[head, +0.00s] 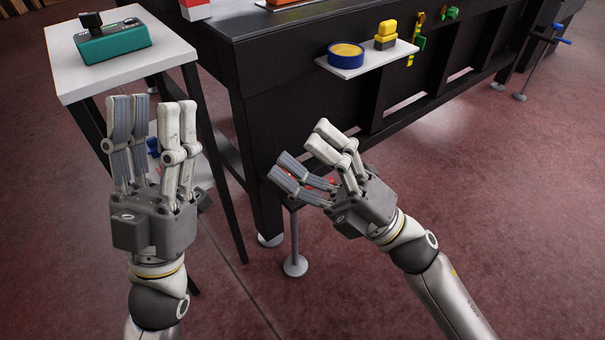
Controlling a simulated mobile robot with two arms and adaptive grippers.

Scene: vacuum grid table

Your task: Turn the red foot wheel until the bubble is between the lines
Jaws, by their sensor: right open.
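Small bits of red show between and behind the fingers of my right gripper, likely the red foot wheel (331,180); most of it is hidden. My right gripper (298,149) is open, its fingers pointing up and left at the near leg of the black table. Whether it touches the wheel I cannot tell. My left gripper (153,104) is open and empty, fingers up, in front of the small white side table. A bubble and its lines cannot be made out.
A thin post with a round foot (295,265) stands below my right gripper.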

